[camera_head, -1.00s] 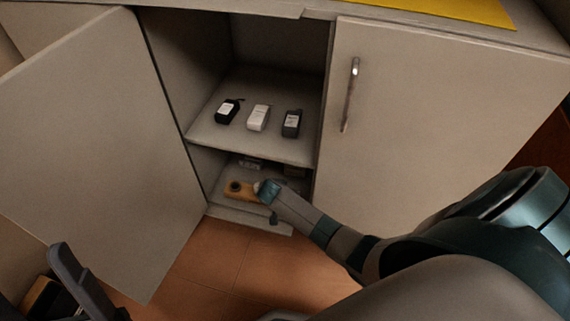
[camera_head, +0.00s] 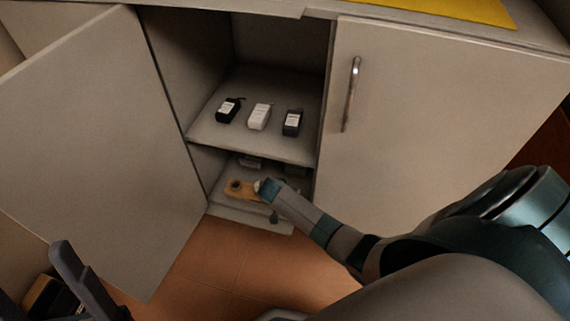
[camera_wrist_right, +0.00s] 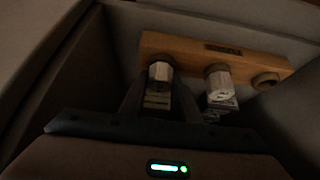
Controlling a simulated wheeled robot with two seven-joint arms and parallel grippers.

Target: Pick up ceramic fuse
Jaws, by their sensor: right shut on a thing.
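A wooden holder (camera_head: 240,195) lies on the lower cabinet shelf, with a dark round socket at its left end in the head view. In the right wrist view the holder (camera_wrist_right: 205,50) carries a white ceramic fuse (camera_wrist_right: 160,73) and a second white fuse (camera_wrist_right: 218,82), beside an empty round socket (camera_wrist_right: 265,82). My right gripper (camera_head: 262,187) reaches into the lower compartment. Its fingers (camera_wrist_right: 158,100) are shut on the first fuse, which is still at the holder. My left gripper (camera_head: 88,285) shows partly at the lower left; its opening is unclear.
The open left door (camera_head: 95,150) and closed right door (camera_head: 420,120) flank the opening. Small dim items lie deeper on the lower shelf.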

